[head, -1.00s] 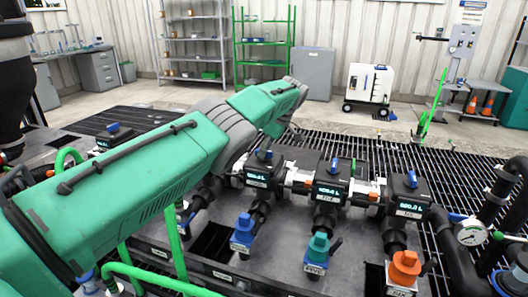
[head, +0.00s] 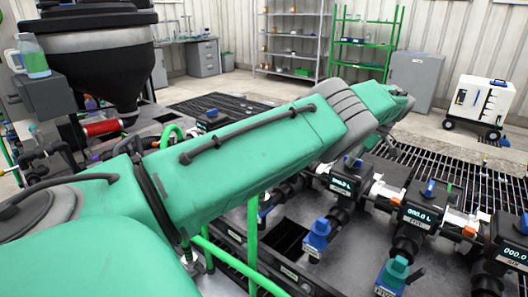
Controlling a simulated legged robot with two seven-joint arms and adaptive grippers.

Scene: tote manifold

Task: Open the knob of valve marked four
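My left arm crosses the view from the left, and its gripper (head: 388,146) is mostly hidden beyond the green forearm. Only a small grey part shows, above the row of meters, so its opening cannot be judged. A blue valve knob (head: 317,235) stands on the manifold, apart from the gripper, with a white label too small to read. A teal valve knob (head: 394,271) stands to its right; its label seems to read FIVE. Meters with lit displays stand behind them, including a left meter (head: 343,186) and a middle meter (head: 419,216). My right gripper is out of view.
Green pipes (head: 252,232) rise at the near side of the manifold. A black hopper (head: 100,65) stands at the left. Floor grating (head: 480,182) lies behind the meters. A white wheeled cabinet (head: 480,100) and green shelving (head: 365,40) are farther back.

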